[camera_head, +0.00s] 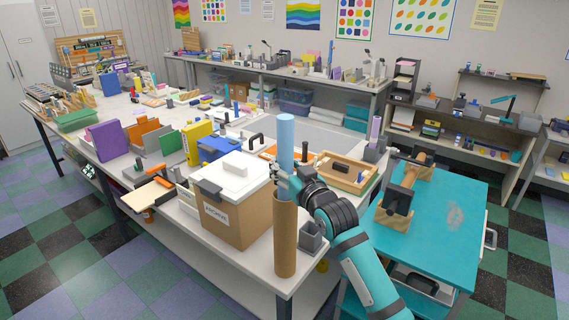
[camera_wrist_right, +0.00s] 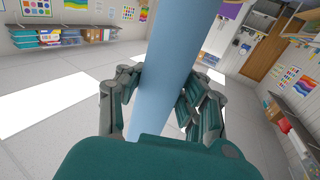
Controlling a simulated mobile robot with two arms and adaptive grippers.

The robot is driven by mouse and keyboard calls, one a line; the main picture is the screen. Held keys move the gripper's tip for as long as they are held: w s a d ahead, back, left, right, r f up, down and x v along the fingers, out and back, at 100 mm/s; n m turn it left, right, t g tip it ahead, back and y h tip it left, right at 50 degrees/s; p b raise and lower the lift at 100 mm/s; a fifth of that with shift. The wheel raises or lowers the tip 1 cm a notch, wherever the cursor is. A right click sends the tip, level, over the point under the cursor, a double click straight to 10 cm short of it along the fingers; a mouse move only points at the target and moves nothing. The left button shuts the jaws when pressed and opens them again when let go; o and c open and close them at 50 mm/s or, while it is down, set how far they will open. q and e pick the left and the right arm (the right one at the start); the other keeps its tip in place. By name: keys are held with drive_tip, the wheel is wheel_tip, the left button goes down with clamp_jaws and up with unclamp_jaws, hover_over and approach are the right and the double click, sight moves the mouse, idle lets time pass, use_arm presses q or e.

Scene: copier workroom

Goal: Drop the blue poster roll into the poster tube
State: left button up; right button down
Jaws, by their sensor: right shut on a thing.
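The blue poster roll (camera_head: 286,140) is a light-blue cylinder, standing upright in the head view. My right gripper (camera_head: 284,181) is shut around its lower visible part. In the right wrist view, the roll (camera_wrist_right: 165,70) passes between the two fingers of the right gripper (camera_wrist_right: 160,98). The brown cardboard poster tube (camera_head: 285,238) stands upright at the near corner of the long table, directly below the gripper in the picture. My left gripper is out of view.
A cardboard box with a white lid (camera_head: 230,212) stands left of the tube. A small grey holder (camera_head: 313,236) is just right of it. A wooden tray (camera_head: 345,174) lies behind. A teal-topped cart (camera_head: 450,225) stands at the right with a wooden-based device (camera_head: 398,207).

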idle(0.4)
drive_tip(key=c, duration=0.7)
unclamp_jaws()
drive_tip(key=shift+c, duration=0.2)
drive_tip(key=shift+s, duration=0.1)
drive_tip(key=v, duration=1.2)
